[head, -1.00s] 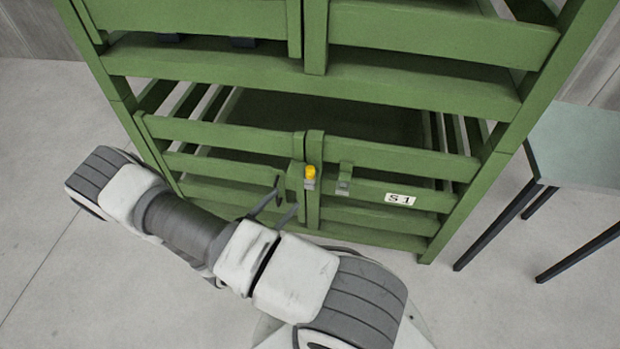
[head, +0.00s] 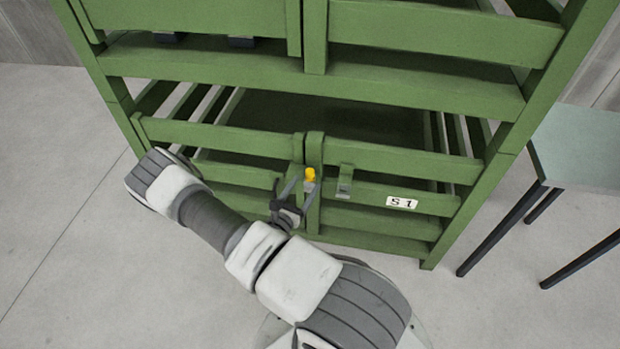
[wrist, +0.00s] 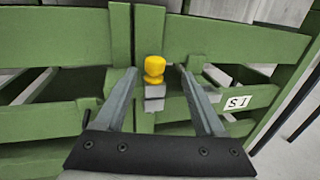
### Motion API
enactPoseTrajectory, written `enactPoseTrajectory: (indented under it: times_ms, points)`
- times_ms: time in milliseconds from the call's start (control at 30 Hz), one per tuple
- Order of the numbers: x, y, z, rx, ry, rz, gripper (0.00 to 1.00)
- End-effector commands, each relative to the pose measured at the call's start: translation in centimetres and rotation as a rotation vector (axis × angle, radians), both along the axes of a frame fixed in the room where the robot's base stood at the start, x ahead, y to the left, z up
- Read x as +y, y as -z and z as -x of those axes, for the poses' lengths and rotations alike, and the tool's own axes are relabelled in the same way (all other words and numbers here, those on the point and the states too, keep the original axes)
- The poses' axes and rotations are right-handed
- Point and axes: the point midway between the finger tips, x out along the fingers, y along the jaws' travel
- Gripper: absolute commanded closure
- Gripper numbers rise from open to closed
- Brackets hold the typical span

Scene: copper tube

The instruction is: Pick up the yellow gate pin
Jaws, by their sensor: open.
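The yellow gate pin (head: 310,174) stands upright at the meeting edge of the two lower green gates. In the wrist view the yellow gate pin (wrist: 154,68) shows its rounded head above a grey metal bracket (wrist: 154,97). My gripper (head: 302,188) is in front of the gates, close to the pin. In the wrist view my gripper (wrist: 157,72) is open, with one finger to each side of the pin and nothing held. The fingers look apart from the pin; how far their tips reach past it I cannot tell. The pin's lower part is hidden in the bracket.
The green rack (head: 420,95) has slatted gates and a white S1 label (head: 402,202) on the right gate. A second grey bracket (head: 345,182) sits right of the pin. A table (head: 580,150) with dark legs stands to the right. The floor at left is clear.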

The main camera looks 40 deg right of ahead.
Motion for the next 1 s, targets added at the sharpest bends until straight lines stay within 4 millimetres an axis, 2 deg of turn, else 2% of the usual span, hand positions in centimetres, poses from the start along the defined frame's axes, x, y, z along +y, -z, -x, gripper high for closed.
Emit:
enactPoseTrajectory:
  times_ms: [167, 467, 733, 767, 1000]
  points:
    - [-1.0, 0.2, -0.7, -0.002, 0.001, -0.001, 0.29]
    - [-4.4, 0.4, -2.9, -0.002, 0.002, -0.001, 0.29]
    - [-4.7, 0.3, -3.1, -0.001, 0.000, 0.000, 0.29]
    - [-4.7, 0.3, -3.1, -0.001, 0.000, 0.000, 0.31]
    - [-4.7, 0.3, -3.1, -0.001, 0.000, 0.000, 0.74]
